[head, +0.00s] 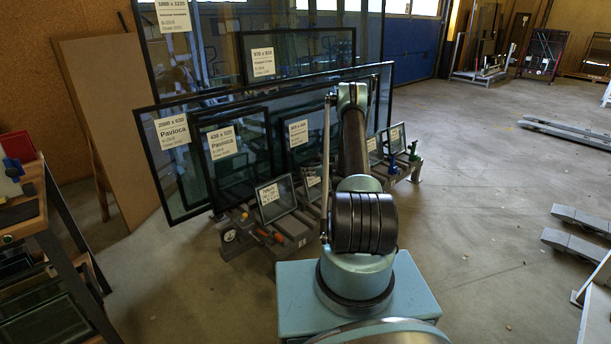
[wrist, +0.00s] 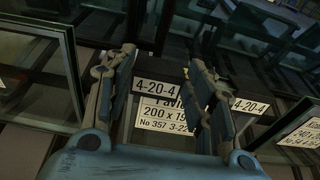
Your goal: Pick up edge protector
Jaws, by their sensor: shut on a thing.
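My gripper (wrist: 162,62) shows in the wrist view, its two fingers apart with a dark piece between them. This piece, which I take as the edge protector (wrist: 165,72), has a white "4-20-4" label. The fingers are shut on it, though the exact contact is hard to see. It lies over or just above a small glass pane whose label (wrist: 165,117) starts with "Pavi". A second dark piece with the same label (wrist: 249,106) shows beyond the right finger. In the head view my arm hides the gripper and the edge protector.
Framed glass panes (head: 290,95) of several sizes lean close together behind a low rack (head: 290,232). A workbench (head: 28,215) stands at left. Open concrete floor (head: 470,200) lies to the right, with low metal rails (head: 565,132) farther off.

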